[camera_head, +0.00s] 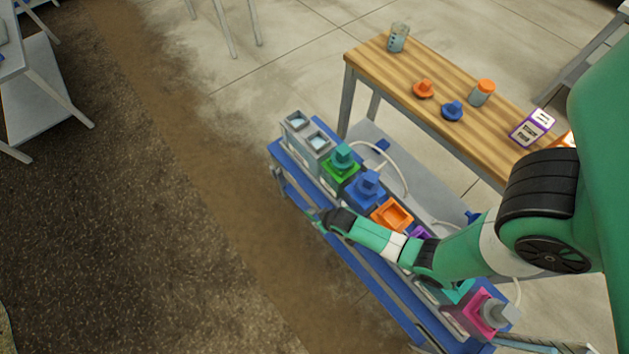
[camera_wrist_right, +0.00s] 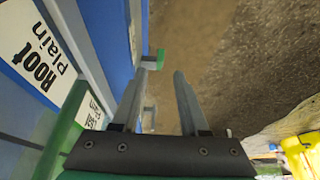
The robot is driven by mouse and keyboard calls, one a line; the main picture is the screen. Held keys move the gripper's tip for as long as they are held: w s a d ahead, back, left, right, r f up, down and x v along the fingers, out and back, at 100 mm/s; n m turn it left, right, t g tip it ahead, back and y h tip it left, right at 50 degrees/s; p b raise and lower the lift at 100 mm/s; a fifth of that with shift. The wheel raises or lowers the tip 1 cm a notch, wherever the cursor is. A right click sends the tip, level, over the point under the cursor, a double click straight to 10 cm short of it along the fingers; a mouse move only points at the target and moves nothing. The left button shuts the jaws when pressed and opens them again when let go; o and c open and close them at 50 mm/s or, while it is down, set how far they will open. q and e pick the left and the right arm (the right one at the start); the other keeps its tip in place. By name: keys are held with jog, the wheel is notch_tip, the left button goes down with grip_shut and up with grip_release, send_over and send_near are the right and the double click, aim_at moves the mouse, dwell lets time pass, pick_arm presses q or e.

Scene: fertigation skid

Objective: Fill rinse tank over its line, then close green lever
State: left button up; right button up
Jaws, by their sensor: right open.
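My right gripper (camera_wrist_right: 158,75) is open and empty, its two fingers pointing along the front of the skid. A small green lever end (camera_wrist_right: 160,58) shows at the fingertips; I cannot tell whether they touch it. In the head view my right gripper (camera_head: 316,216) is at the front side of the skid, small and partly blended with the frame. Two grey open-topped tanks, one at the far left end (camera_head: 288,128) and one beside it (camera_head: 313,152), show pale liquid surfaces. I cannot tell which is the rinse tank, and no fill line is readable. My left gripper is not in view.
The blue skid frame (camera_head: 347,258) also carries a green unit (camera_head: 340,167), a blue unit (camera_head: 366,190), an orange open-topped one (camera_head: 392,215) and a pink one (camera_head: 477,312). A label reading "Root Plain" (camera_wrist_right: 38,58) faces my wrist. A wooden bench (camera_head: 440,85) stands behind. Floor in front is clear.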

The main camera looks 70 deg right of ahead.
aim_at(315, 220)
jog(key=b+x, duration=0.5)
jog(key=x, duration=0.4)
jog(key=shift+r, duration=0.15)
grip_shut()
dwell(1.0)
